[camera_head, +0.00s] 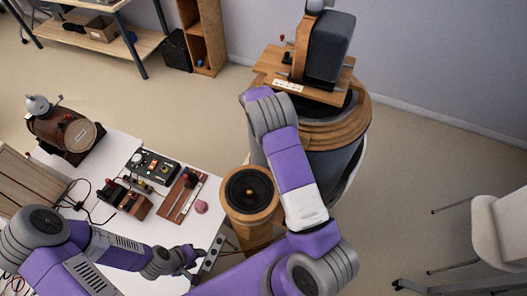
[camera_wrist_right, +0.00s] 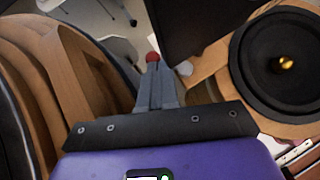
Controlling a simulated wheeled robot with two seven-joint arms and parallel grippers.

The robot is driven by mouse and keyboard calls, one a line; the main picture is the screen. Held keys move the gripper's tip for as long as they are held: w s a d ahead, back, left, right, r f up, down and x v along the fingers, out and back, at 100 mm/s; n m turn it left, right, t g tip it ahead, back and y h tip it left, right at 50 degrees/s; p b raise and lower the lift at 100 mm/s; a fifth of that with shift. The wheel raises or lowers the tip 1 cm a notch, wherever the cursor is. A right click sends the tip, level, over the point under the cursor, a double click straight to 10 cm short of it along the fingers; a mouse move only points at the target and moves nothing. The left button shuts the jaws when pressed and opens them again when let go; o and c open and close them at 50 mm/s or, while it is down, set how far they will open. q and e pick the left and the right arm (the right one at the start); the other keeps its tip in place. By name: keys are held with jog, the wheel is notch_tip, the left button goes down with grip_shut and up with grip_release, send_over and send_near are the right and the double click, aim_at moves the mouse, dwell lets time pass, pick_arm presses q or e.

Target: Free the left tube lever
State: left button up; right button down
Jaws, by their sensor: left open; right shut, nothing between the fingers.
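In the head view, a wooden board (camera_head: 187,194) on the white table carries a dark lever with a red knob (camera_head: 189,181). I cannot tell for sure which part is the left tube lever. My left gripper (camera_head: 192,260) is open by the table's right edge, apart from that board. My right gripper (camera_wrist_right: 154,76) is shut and empty in the right wrist view; the arm hides it in the head view. A red ball (camera_wrist_right: 152,57) shows just beyond its fingertips; whether they touch is unclear. A black speaker cone with a gold centre (camera_head: 249,190) stands right of the table.
A dark control box (camera_head: 152,167), wooden blocks and loose wires crowd the white table (camera_head: 120,148). A large wooden-ringed barrel (camera_head: 357,100) stands behind my right arm. A brown cask (camera_head: 65,133) sits at the table's far left.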

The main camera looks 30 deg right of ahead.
jog(key=shift+s+d+m+y, duration=0.1)
jog(key=shift+d+m+y, duration=0.05)
jog(key=shift+m+y, duration=0.95)
jog(key=shift+a, duration=0.2)
jog(key=shift+a, duration=0.65)
